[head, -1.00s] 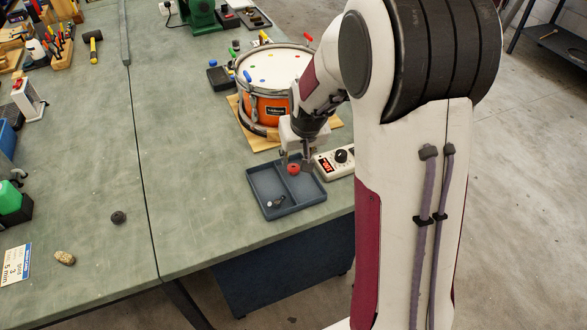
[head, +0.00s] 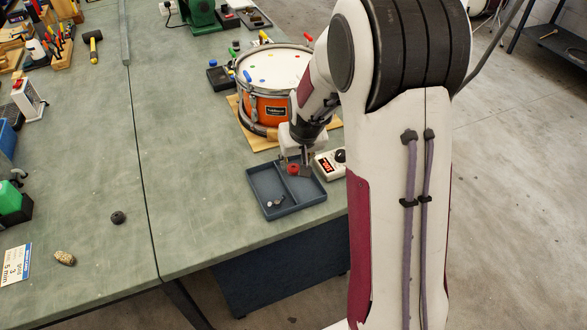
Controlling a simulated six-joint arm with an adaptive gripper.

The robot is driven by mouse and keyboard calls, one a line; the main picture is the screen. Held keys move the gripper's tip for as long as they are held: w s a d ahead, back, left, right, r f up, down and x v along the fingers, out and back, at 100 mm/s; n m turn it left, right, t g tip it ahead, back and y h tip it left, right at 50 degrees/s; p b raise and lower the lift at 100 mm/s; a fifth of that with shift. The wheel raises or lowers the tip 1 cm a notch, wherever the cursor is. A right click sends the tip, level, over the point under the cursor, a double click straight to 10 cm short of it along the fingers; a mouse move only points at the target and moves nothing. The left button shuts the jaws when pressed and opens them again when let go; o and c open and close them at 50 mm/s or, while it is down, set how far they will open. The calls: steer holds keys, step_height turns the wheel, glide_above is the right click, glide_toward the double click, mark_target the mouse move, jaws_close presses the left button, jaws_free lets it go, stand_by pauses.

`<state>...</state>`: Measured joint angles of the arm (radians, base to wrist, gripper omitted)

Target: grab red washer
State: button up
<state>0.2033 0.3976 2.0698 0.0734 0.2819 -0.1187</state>
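The red washer (head: 293,168) is a small red ring in the far part of the grey two-compartment tray (head: 262,206), close to the divider. My gripper (head: 295,167) points down over the far end of the tray. Its two fingers are apart, one on each side of the washer in the head view. A gap shows between the left finger and the washer; whether the right finger touches it is too small to tell. The exact height of the fingertips over the tray floor is not clear.
Small metal parts (head: 276,201) lie in the tray's near left part. A meter with a red display (head: 327,166) stands right beside the tray. An orange drum (head: 268,105) on a wooden board stands behind.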

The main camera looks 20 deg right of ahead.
mark_target(294, 168)
steer(key=shift+x, duration=2.3)
steer(key=shift+d+r, duration=0.1)
steer(key=shift+d, duration=0.05)
steer(key=c, duration=0.4)
steer(key=shift+c, duration=0.2)
steer(key=shift+r, duration=0.1)
step_height(294, 168, up, 10)
